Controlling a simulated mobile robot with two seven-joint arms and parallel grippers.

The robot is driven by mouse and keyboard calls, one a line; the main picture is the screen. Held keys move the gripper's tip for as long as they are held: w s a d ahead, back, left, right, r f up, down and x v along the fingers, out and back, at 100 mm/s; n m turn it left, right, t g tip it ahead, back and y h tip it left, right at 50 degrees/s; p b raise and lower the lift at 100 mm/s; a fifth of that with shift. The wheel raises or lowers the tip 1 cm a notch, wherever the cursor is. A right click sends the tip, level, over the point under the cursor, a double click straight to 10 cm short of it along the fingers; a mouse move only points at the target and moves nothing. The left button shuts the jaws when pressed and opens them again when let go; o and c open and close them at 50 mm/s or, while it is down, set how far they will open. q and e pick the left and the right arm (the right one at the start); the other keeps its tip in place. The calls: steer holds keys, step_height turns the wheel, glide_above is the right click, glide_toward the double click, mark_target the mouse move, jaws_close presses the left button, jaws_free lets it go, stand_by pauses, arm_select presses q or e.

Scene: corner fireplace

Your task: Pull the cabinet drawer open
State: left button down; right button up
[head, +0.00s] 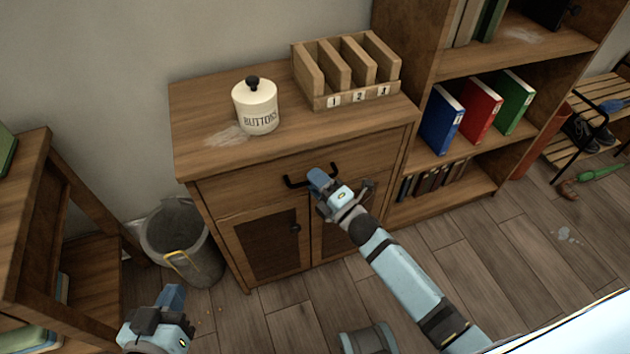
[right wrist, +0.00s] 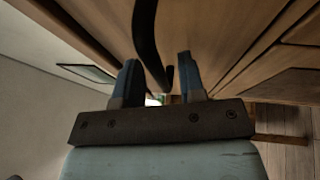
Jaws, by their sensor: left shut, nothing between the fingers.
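The wooden cabinet (head: 185,120) stands against the wall. Its drawer (head: 240,188) sits below the top and looks closed, with a black bar handle (head: 294,183) on its front. My right gripper (head: 318,177) is at the handle and hides part of it. In the right wrist view, the fingers of my right gripper (right wrist: 158,60) are apart, and the dark handle (right wrist: 146,35) runs between them; I cannot tell whether either finger touches it. My left gripper (head: 173,298) is shut and empty, low at the left, away from the cabinet.
A button jar (head: 256,106) and a numbered wooden organizer (head: 326,98) stand on the cabinet top. Two cabinet doors (head: 265,245) lie below the drawer. A waste bin (head: 190,245) stands left of the cabinet, a bookshelf (head: 440,190) right. Floor in front is mostly clear.

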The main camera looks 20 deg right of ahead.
arm_select(q)
steer(key=shift+r, duration=0.2)
arm_select(e)
steer(key=shift+w+a, duration=0.1)
steer(key=shift+w, duration=0.1)
arm_select(q)
steer(key=shift+w, duration=0.1)
arm_select(e)
jaws_close()
